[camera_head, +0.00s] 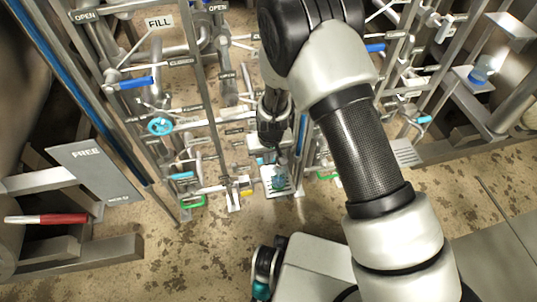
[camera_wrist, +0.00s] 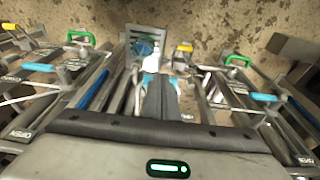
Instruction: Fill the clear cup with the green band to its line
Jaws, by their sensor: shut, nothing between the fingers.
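A small clear cup with a blue-green tint (camera_head: 279,182) stands on a slotted drip tray (camera_head: 290,192) low in the pipe rack. It also shows in the wrist view (camera_wrist: 144,47), beyond my fingertips. Its band and fill line are too small to make out. My gripper (camera_head: 274,135) points down into the rack above the tray. In the wrist view the fingers (camera_wrist: 158,84) are together and hold nothing, near a light-blue part (camera_wrist: 152,78). Whether they touch that part, I cannot tell. A second clear cup with blue in it (camera_head: 482,70) stands on a shelf at the right.
Pipes and valves with blue handles (camera_head: 137,82), a blue handwheel (camera_head: 160,126) and green handles (camera_head: 192,202) crowd around my gripper. A "FILL" sign (camera_head: 159,23) hangs at upper left. A red-handled lever (camera_head: 47,219) is at far left.

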